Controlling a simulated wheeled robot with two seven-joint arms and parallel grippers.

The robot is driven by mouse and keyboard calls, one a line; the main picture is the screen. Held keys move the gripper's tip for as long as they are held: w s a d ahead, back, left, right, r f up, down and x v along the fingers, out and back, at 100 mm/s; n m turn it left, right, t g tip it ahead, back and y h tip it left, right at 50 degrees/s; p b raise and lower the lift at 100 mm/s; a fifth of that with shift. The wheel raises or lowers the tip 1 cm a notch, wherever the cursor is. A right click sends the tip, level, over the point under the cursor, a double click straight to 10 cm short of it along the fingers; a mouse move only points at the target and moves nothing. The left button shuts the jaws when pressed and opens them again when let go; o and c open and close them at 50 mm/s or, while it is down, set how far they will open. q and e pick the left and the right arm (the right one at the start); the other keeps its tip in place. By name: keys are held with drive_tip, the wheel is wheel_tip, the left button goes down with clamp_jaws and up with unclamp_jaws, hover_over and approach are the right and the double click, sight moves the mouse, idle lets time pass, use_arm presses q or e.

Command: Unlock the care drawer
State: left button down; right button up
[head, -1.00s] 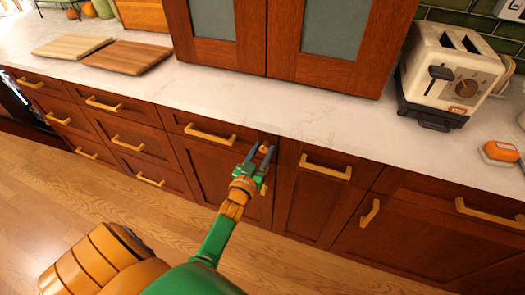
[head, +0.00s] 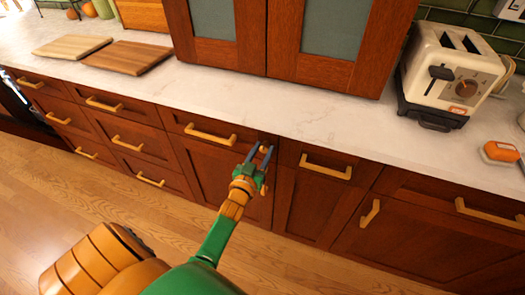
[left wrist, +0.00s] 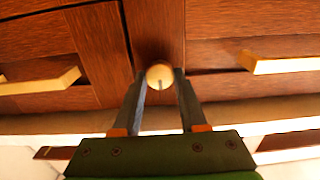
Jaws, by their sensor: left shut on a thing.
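A small round, pale wooden knob (head: 264,149) sits on the dark wood front of the lower cabinets, on a narrow upright panel below the counter edge. In the left wrist view the knob (left wrist: 160,75) has a dark line on its face, roughly upright in the picture. My left gripper (head: 261,153) is shut on the knob, with one finger on each side, as the left wrist view also shows. A closed drawer with a bar handle (head: 210,134) is left of the knob, and another closed front with a handle (head: 326,167) is right of it. No label shows which is the care drawer. My right gripper is out of view.
The pale counter (head: 300,118) runs above the fronts. It holds a toaster (head: 452,72), an orange-and-white item (head: 499,151) and two cutting boards (head: 140,57). The wooden floor (head: 130,205) is clear in front.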

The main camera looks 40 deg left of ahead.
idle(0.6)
use_arm(q)
drive_tip(key=n+p, duration=0.1)
drive_tip(key=n, duration=0.7)
drive_tip(key=shift+a+f+n, duration=0.1)
drive_tip(key=shift+n, duration=0.2)
drive_tip(key=n, duration=0.4)
drive_tip(key=shift+f, duration=0.1)
drive_tip(key=n+b, duration=0.1)
drive_tip(key=n, duration=0.4)
idle(0.4)
drive_tip(key=shift+c, duration=2.4)
unclamp_jaws()
